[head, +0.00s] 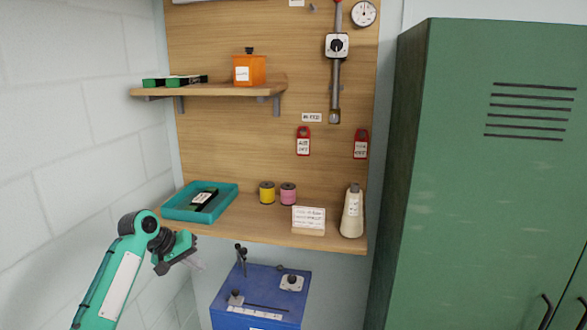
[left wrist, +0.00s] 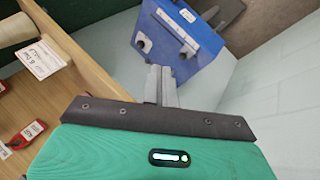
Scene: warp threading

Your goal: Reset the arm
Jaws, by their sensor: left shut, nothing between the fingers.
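My left arm comes in from the lower left in the head view. Its gripper (head: 199,265) is in the air in front of and below the shelf's front edge, left of the blue box (head: 258,312). In the left wrist view the two grey fingers (left wrist: 161,86) are together with nothing between them, and the blue box (left wrist: 188,40) lies beyond the fingertips. My right gripper is in neither view.
The lower wooden shelf (head: 270,228) holds a teal tray (head: 166,212), yellow (head: 267,193) and pink (head: 288,194) spools, a white card (head: 309,219) and a cream cone (head: 352,213). A green locker (head: 480,180) stands right. A white wall is left.

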